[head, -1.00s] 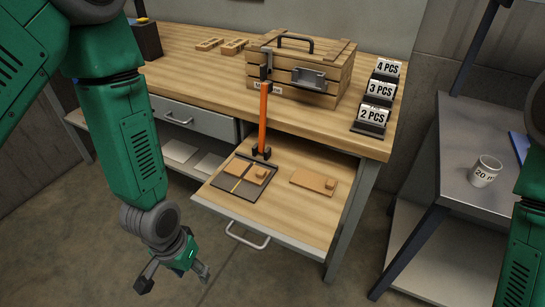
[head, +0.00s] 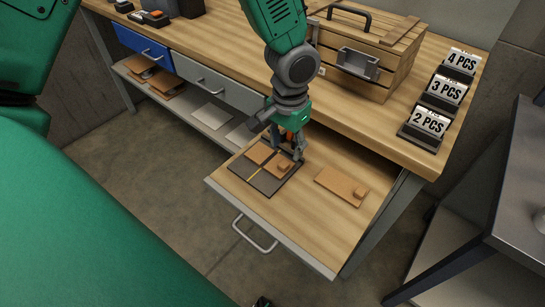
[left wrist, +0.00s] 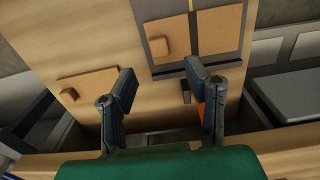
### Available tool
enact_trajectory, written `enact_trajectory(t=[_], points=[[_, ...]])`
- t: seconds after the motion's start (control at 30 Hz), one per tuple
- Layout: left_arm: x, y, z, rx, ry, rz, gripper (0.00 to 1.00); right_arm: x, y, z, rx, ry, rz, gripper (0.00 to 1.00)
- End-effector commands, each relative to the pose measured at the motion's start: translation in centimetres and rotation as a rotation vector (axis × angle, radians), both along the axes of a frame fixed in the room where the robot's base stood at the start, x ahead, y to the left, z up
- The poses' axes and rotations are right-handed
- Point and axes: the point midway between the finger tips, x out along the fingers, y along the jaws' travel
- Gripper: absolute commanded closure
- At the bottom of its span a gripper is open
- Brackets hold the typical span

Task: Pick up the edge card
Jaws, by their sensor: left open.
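Which piece is the edge card I cannot tell for certain. A tan card with a small raised block (head: 338,187) lies alone on the right of the open drawer. A dark board (head: 241,169) with a yellow stripe lies left of it, bearing two tan cards, one with a block (head: 283,168). My left gripper (head: 287,157) points down at the board's back edge, open. My right gripper is not seen.
An orange upright bar (head: 290,136) stands close to my left gripper, mostly hidden by it. A wooden crate (head: 385,62) and number signs (head: 428,122) stand on the bench. The drawer's front right (head: 322,235) is bare. A grey table (head: 500,215) stands right.

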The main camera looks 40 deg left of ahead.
Motion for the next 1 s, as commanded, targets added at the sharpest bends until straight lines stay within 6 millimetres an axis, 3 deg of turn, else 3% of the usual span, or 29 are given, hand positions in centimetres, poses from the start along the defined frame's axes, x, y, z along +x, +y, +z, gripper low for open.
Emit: enact_trajectory(t=[0.17, 0.47, 0.77, 0.9, 1.0], points=[[-0.1, 0.2, -1.2, -0.001, 0.000, -0.001, 0.57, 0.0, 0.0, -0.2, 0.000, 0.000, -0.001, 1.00], [0.0, 0.3, -5.5, -0.002, 0.002, -0.001, 0.57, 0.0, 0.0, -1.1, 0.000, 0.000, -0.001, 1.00], [0.0, 0.1, -5.9, -0.001, 0.000, -0.002, 0.57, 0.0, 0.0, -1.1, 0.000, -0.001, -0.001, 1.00], [0.0, 0.1, -5.9, -0.001, 0.000, -0.002, 1.00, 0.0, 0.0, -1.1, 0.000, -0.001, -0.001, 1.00], [0.0, 0.2, -6.0, -0.002, 0.000, -0.001, 1.00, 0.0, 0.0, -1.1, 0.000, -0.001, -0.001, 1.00]])
